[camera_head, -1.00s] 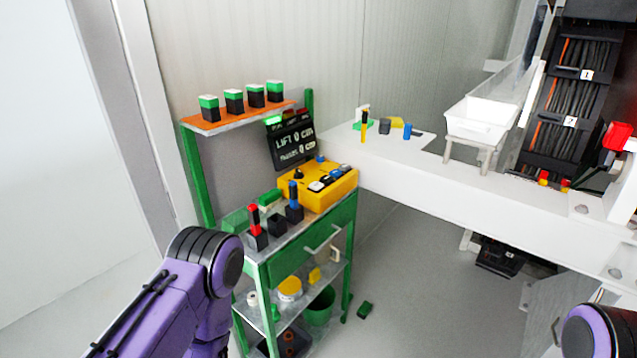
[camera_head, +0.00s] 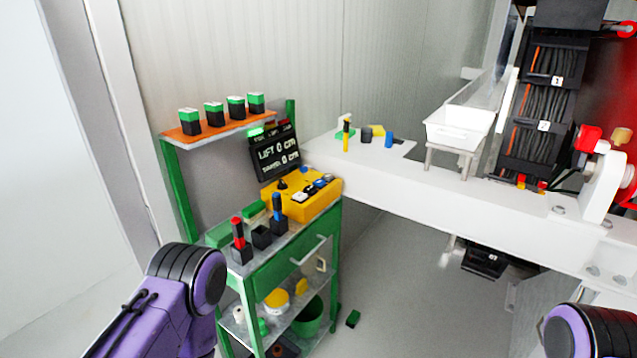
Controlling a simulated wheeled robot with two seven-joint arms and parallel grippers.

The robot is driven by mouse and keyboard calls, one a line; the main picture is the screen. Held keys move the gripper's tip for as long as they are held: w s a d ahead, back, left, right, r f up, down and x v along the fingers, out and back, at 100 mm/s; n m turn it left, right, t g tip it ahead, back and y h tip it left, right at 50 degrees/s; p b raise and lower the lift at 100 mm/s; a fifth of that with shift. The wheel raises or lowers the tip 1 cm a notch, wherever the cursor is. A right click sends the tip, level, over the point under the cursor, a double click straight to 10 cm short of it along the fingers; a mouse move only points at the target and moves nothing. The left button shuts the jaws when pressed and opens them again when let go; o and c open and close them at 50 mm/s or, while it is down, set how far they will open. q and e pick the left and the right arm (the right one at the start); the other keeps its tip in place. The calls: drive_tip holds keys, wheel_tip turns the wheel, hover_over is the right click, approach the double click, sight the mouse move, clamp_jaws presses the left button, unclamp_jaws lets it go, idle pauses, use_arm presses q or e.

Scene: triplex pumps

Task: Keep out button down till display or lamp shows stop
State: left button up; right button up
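A yellow control box (camera_head: 305,207) sits on the green cart's top, with several buttons (camera_head: 313,188) in white, blue and dark on its upper face. Which one is the out button is too small to tell. Behind it a black display (camera_head: 275,153) reads "LIFT 0 cm", with a smaller line below that is hard to read. A green lamp (camera_head: 256,131) glows at the display's upper left. My purple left arm is at lower left and my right arm at lower right. Both grippers are outside the picture, and nothing of mine touches the box.
The green cart (camera_head: 333,240) has an orange upper shelf (camera_head: 218,127) with several green-topped black blocks. Red and blue handled tools stand in holders at its front. A white bench (camera_head: 400,181) carries a white tray (camera_head: 459,128).

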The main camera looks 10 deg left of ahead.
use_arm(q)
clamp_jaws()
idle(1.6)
